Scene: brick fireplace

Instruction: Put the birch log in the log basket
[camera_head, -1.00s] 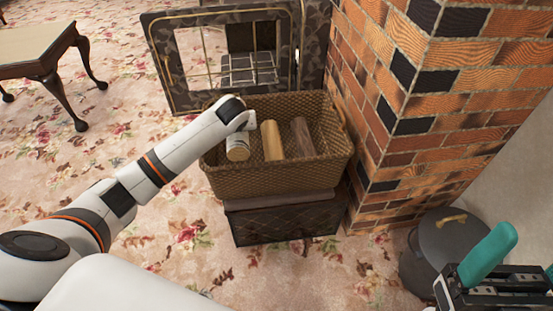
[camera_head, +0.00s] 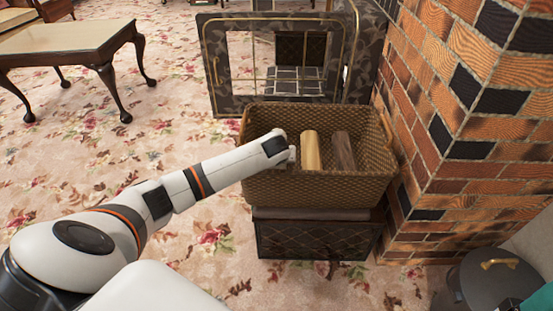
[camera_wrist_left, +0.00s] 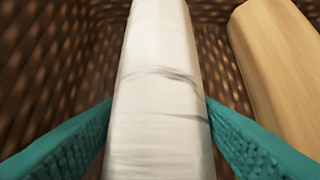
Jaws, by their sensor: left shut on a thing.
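The birch log (camera_wrist_left: 160,75), white with thin dark marks, lies between the teal fingers of my left gripper (camera_wrist_left: 158,108) in the left wrist view. The gripper is shut on it. Brown wicker shows on both sides of the log, so it is inside the log basket (camera_head: 320,189). In the head view my left arm reaches over the basket's left side and mostly hides the gripper and log. I cannot tell if the log touches the basket floor. Only a teal bit of my right gripper (camera_head: 541,301) shows at the bottom right corner.
A yellow log (camera_head: 312,150) and a dark brown log (camera_head: 343,151) lie in the basket, right of the birch log. The basket stands on a dark box (camera_head: 315,241). A brick pillar (camera_head: 470,120) is close on the right, a fire screen (camera_head: 222,70) behind, a lidded bucket (camera_head: 490,280) front right.

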